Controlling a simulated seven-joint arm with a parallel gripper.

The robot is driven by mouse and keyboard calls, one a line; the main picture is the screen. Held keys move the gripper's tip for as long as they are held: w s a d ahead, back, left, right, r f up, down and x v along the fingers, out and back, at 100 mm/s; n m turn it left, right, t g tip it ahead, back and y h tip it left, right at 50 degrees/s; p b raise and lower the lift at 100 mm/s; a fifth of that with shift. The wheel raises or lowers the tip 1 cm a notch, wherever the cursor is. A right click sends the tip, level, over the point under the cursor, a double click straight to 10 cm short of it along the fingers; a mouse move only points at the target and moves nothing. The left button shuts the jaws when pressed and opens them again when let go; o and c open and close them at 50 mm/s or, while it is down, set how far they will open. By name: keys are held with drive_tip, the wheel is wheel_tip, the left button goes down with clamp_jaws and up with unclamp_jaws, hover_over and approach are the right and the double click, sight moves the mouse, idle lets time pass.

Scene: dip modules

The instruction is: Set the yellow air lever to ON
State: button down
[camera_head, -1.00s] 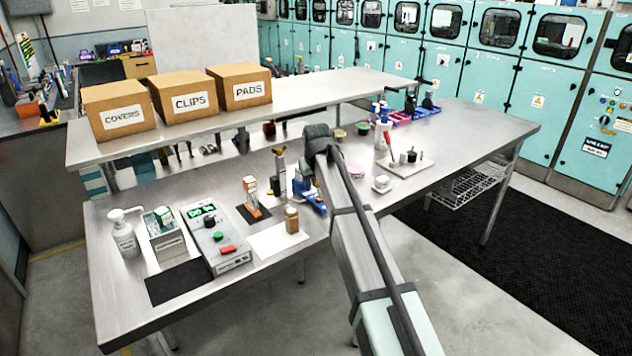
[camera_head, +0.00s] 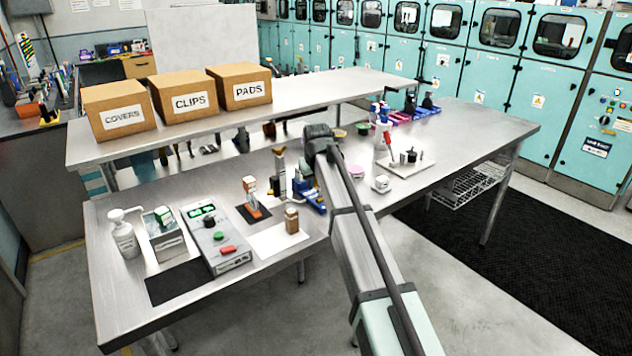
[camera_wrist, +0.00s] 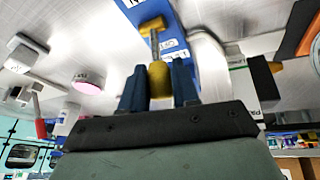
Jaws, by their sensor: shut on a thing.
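In the wrist view, the blue air valve module (camera_wrist: 182,14) stands just beyond my fingers, with white labels partly in view. Its yellow lever (camera_wrist: 158,78) has a rounded end between the two dark blue fingers of my gripper (camera_wrist: 157,88), which are shut on it. A yellow T-shaped piece on a metal stem (camera_wrist: 154,40) shows just above the rounded end. The label text is cut off or unclear, so I cannot read the lever's setting. In the head view, the blue module (camera_head: 313,199) is partly covered by my arm, and my fingertips are hidden.
The raised shelf (camera_head: 300,104) runs behind.

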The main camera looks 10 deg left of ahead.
drive_tip(key=shift+s+d, duration=0.1)
drive_tip(key=shift+s+d+r+t+y, duration=0.1)
drive_tip(key=shift+s+d+t+y, duration=0.45)
drive_tip(key=shift+t+y, duration=0.25)
drive_tip(key=shift+s+d+m+t+y, duration=0.3)
drive_tip(key=shift+s+d+t+y, duration=0.25)
drive_tip(key=shift+t+y, duration=0.35)
drive_tip(key=shift+s+d+f+m+t+y, duration=0.2)
drive_tip(key=shift+s+d+t+y, duration=0.15)
drive_tip(key=shift+t+y, duration=0.45)
drive_tip(key=shift+s+d+f+m+t+y, duration=0.1)
drive_tip(key=shift+s+d+m+t+y, duration=0.15)
drive_tip(key=shift+t+y, duration=0.55)
drive_tip(key=shift+t, duration=0.4)
drive_tip(key=c, duration=0.9)
unclamp_jaws()
drive_tip(key=shift+s+d, duration=0.1)
drive_tip(key=shift+s, duration=0.05)
